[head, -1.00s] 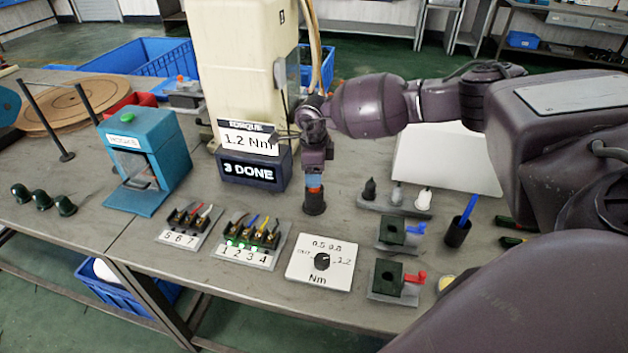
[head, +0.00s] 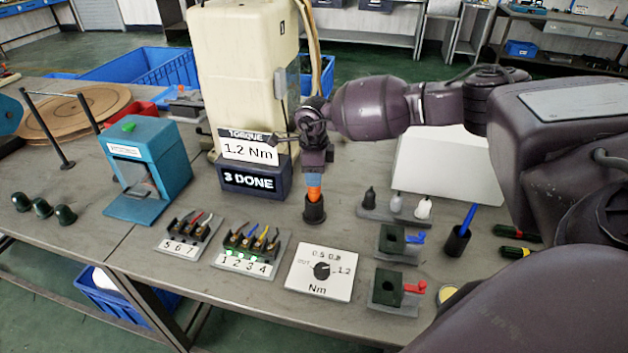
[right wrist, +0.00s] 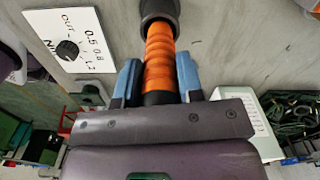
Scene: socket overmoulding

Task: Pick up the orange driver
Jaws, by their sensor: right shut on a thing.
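The orange driver (head: 314,192) stands upright with its lower end in a black cup-like holder (head: 314,211) on the bench. My right gripper (head: 314,179) is around its ribbed orange handle from above. In the right wrist view the driver (right wrist: 160,60) lies between the two blue fingers of my right gripper (right wrist: 157,82), which are shut on it. The holder (right wrist: 159,10) is at the top of that view. The driver's tip is hidden in the holder. My left gripper is not in view.
Behind the driver, a torque display (head: 250,162) reads 1.2 Nm and 3 DONE. A white dial plate (head: 319,272) lies in front. Numbered terminal blocks (head: 247,258) sit front left. Dark fixtures with blue and red levers (head: 396,290) stand right.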

